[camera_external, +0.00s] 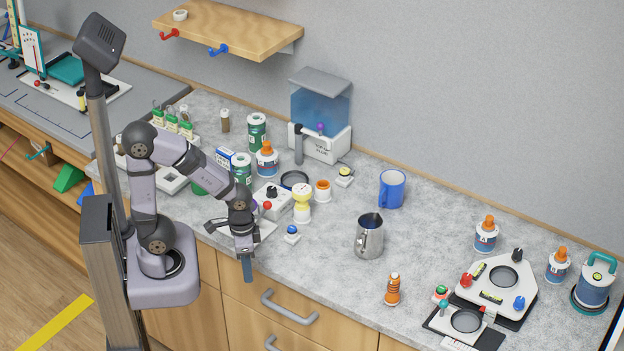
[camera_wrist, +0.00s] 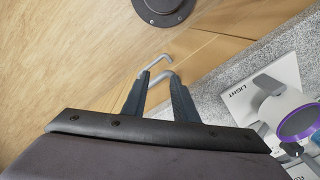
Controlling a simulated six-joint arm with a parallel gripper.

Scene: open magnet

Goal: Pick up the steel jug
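My gripper (camera_external: 247,279) hangs pointing down at the counter's front edge, well to the left of the jug. In the wrist view my gripper (camera_wrist: 158,76) shows two dark fingers with a gap between their tips and nothing held. The jug does not show in the wrist view.
A blue mug (camera_external: 391,190) stands behind the jug. Drawer handles (camera_external: 290,308) project below the counter. Counter around the jug is clear.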

